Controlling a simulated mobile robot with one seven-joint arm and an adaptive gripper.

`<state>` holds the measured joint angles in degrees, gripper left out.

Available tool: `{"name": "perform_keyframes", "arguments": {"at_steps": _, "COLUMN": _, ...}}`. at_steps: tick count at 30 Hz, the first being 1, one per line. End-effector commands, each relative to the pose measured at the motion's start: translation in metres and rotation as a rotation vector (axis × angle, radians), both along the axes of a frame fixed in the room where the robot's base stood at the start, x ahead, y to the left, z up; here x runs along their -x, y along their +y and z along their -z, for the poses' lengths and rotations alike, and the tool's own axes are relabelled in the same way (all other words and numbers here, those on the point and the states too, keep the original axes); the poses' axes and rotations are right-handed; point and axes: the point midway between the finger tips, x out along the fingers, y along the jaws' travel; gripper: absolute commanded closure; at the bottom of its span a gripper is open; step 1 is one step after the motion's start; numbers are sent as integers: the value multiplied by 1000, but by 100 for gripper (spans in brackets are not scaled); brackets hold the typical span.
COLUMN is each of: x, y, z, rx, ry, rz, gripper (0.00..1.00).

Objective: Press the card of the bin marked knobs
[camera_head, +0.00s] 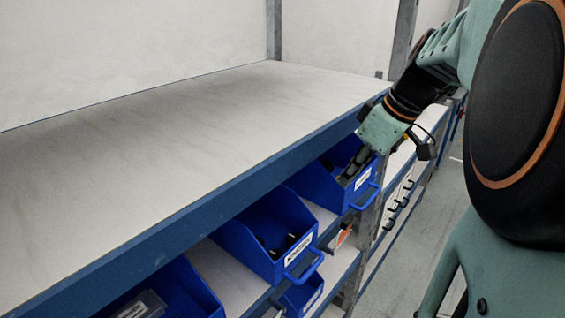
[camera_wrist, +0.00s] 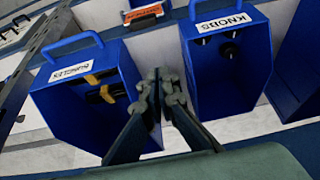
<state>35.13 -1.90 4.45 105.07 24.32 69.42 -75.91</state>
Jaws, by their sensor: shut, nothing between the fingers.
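The blue bin marked knobs shows in the wrist view (camera_wrist: 228,85) at the upper right, with its white card (camera_wrist: 224,22) on the front under a blue handle. Dark knobs lie inside it. In the head view it is the middle blue bin (camera_head: 245,243), and its card (camera_head: 298,250) faces the aisle. My gripper (camera_wrist: 160,88) is shut and empty, apart from the card. In the wrist view it is between the knobs bin and the bin to the left. In the head view my gripper (camera_head: 350,176) overlaps the farther bin, and its fingertips are hard to make out.
The farther blue bin (camera_wrist: 75,115) also has a white card, a handle and yellow-black pieces. More bins are nearer and below.

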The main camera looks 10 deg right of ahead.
Motion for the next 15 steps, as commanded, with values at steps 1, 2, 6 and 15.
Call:
{"name": "perform_keyframes", "arguments": {"at_steps": 1, "x": 0, "y": 0, "z": 0, "rx": 0, "ry": 0, "rz": 0, "gripper": 100}}
{"name": "perform_keyframes", "arguments": {"at_steps": 2, "x": 0, "y": 0, "z": 0, "rx": 0, "ry": 0, "rz": 0, "gripper": 100}}
{"name": "perform_keyframes", "arguments": {"at_steps": 6, "x": -2, "y": 2, "z": 7, "rx": -1, "ry": 1, "rz": 1, "gripper": 100}}
{"name": "perform_keyframes", "arguments": {"at_steps": 15, "x": -20, "y": 16, "z": 58, "rx": -2, "ry": 4, "rz": 0, "gripper": 100}}
